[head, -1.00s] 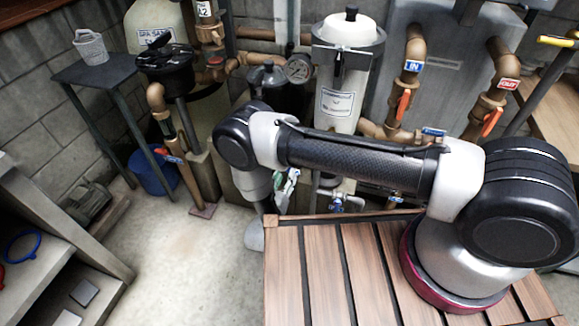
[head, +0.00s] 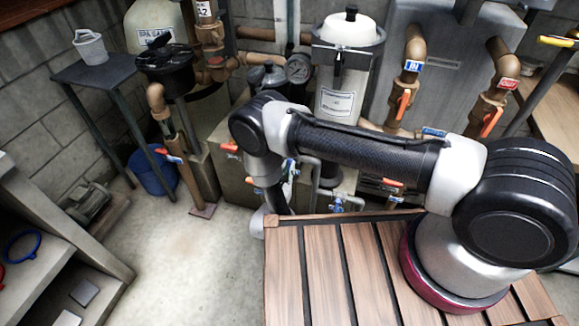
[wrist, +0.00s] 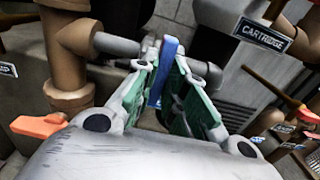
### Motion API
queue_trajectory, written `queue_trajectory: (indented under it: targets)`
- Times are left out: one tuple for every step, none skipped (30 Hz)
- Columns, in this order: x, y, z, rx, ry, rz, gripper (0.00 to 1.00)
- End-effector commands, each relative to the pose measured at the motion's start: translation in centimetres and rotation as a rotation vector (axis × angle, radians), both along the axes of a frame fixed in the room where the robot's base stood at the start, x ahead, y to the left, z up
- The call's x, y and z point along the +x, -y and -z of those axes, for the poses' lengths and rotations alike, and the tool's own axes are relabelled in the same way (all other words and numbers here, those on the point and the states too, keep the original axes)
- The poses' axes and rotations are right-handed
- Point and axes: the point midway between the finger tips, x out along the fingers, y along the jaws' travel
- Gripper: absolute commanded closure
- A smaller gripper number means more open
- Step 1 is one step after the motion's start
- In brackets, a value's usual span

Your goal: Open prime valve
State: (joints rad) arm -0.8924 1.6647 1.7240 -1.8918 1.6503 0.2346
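In the wrist view my gripper (wrist: 167,75) has two green-padded fingers standing on either side of an upright blue flat piece (wrist: 165,65), which looks like a valve handle. The blue piece is close to the left finger, and a dark gap shows towards the right finger, so the fingers look open around it. Whether the tips touch it is hard to tell. No label reading "prime" is legible. In the head view my gripper is mostly hidden behind my arm, low beside the filter pipework.
Brown pipe (wrist: 70,75) and an orange handle (wrist: 38,125) lie close left of my gripper. A CARTRIDGE label (wrist: 264,34) and more orange-handled valves (wrist: 280,88) are at right. The white filter canister (head: 343,75) stands behind my arm.

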Motion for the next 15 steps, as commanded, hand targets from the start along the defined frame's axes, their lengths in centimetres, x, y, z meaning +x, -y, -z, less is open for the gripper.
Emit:
queue_trajectory:
  targets:
    - [0.0,0.0,0.0,0.0,0.0,0.0,1.0]
    - [0.0,0.0,0.0,0.0,0.0,0.0,1.0]
    - [0.0,0.0,0.0,0.0,0.0,0.0,1.0]
    - [0.0,0.0,0.0,0.0,0.0,0.0,1.0]
    - [0.0,0.01,0.0,0.0,0.0,0.0,1.0]
    - [0.0,0.01,0.0,0.0,0.0,0.0,1.0]
    - [0.0,0.01,0.0,0.0,0.0,0.0,1.0]
    - [-0.01,0.0,0.0,0.0,0.0,0.0,1.0]
    - [0.0,0.0,0.0,0.0,0.0,0.0,1.0]
    - [0.0,0.0,0.0,0.0,0.0,0.0,1.0]
    - [0.0,0.0,0.0,0.0,0.0,0.0,1.0]
    - [0.0,0.0,0.0,-0.001,0.0,0.0,1.0]
    - [0.0,0.0,0.0,-0.006,-0.002,0.0,1.0]
    - [0.0,0.0,0.0,-0.017,-0.006,0.0,1.0]
    - [0.0,0.0,0.0,-0.048,-0.017,0.0,1.0]
